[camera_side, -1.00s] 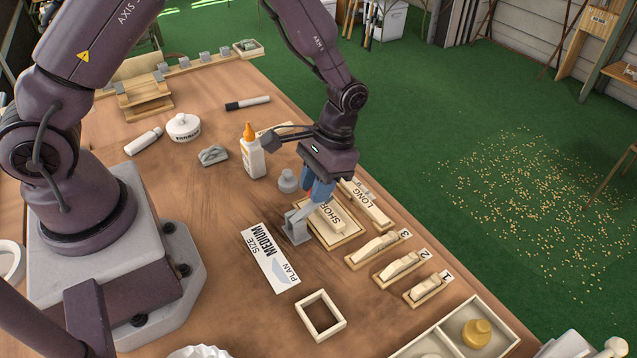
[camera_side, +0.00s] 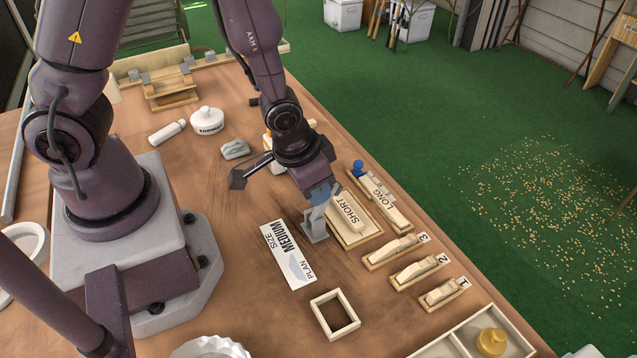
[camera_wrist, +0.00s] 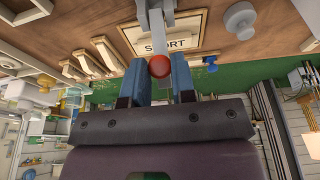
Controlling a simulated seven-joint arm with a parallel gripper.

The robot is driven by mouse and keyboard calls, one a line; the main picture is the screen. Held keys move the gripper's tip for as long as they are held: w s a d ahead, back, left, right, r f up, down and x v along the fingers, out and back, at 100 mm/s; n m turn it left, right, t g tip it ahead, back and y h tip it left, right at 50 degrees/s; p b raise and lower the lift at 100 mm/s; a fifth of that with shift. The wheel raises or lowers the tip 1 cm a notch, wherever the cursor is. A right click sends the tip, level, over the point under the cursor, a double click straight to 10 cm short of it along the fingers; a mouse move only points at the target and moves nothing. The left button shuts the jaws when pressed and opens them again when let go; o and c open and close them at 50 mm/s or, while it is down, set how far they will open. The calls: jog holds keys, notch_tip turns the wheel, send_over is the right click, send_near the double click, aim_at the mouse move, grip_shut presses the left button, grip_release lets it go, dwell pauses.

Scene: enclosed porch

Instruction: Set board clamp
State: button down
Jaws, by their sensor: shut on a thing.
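The grey clamp (camera_side: 315,228) stands on the bench at the left edge of the SHORT tray (camera_side: 362,236). In the wrist view its grey lever (camera_wrist: 157,22) runs down to a red ball knob (camera_wrist: 159,66). My gripper (camera_side: 323,192) has blue fingers, which also show in the wrist view (camera_wrist: 157,76) on either side of the knob, shut on the lever end. In the side view my wrist hides the knob. The SHORT board (camera_side: 345,212) lies in its tray, and the LONG board (camera_side: 386,202) lies in the tray behind. A plan card (camera_side: 289,256) reads "SIZE MEDIUM".
Small numbered trays hold wooden pieces 3 (camera_side: 396,249), 2 (camera_side: 418,268) and 1 (camera_side: 441,291). A square wooden frame (camera_side: 335,329) sits in front. A blue peg (camera_side: 358,168) stands by the LONG tray. A glue bottle is mostly hidden behind my wrist. Bare bench surrounds the plan card.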

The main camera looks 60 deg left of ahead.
dwell(0.4)
jog(key=c, duration=0.9)
grip_release()
jog(key=shift+c, duration=0.2)
jog(key=shift+r, duration=0.1)
jog(key=v, duration=1.3)
jog(key=shift+s, duration=0.1)
